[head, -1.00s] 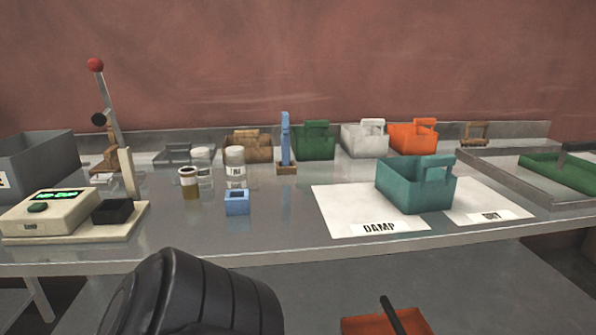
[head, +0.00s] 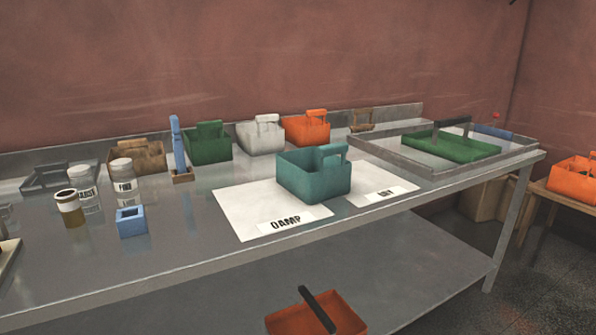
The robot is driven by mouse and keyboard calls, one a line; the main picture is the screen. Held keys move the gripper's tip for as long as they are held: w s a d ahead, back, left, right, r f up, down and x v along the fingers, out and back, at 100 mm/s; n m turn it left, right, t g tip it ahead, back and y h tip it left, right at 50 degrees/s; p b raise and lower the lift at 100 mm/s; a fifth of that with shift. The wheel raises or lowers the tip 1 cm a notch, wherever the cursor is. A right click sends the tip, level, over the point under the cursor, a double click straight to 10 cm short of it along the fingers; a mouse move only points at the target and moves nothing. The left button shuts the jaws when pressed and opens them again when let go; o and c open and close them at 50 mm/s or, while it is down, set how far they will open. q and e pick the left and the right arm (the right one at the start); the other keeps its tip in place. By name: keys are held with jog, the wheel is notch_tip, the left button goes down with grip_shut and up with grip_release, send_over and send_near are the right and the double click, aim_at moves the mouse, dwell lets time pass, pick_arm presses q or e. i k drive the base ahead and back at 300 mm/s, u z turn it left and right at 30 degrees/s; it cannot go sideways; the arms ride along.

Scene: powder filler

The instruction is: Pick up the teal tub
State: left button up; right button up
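The teal tub (head: 314,181) is an open box with a raised handle at its right side. It stands upright on the table, over the inner edges of two white sheets, the left one labelled DAMP (head: 262,217) and the right one with a label too small to read surely (head: 384,192). Nothing is touching the tub from above. Neither of my grippers shows in the head view.
Green (head: 208,145), white (head: 261,136) and orange (head: 307,129) tubs stand behind it. A blue upright tool (head: 178,146), a small blue block (head: 131,222) and jars (head: 70,208) are at left. A grey tray (head: 437,173) holds a green tub (head: 452,146). An orange tub (head: 318,317) is below.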

aim_at(315, 175)
jog(key=z, duration=1.6)
jog(key=i, duration=0.95)
jog(key=u, duration=2.05)
